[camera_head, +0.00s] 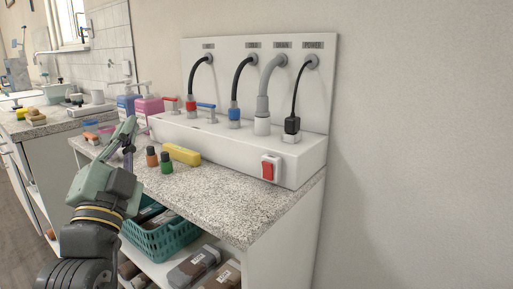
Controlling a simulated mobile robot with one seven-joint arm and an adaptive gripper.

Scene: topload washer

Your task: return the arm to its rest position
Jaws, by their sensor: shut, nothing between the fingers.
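My arm rises from the lower left of the head view. My gripper (129,133) is shut with nothing in it. In the picture it lies in front of the left part of the speckled counter (225,203), close to the small bottles. I cannot tell its exact height above the counter. The arm is bent, and the wrist is above the dark lower links. The gripper hides part of the counter's left side and some things behind it.
A white connection box (235,145) with hoses, a black plug (292,125) and a red switch (267,171) stands on the counter. Small bottles (166,162) and a yellow block (182,154) are near my gripper. A teal basket (160,243) is below. The counter's front right is clear.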

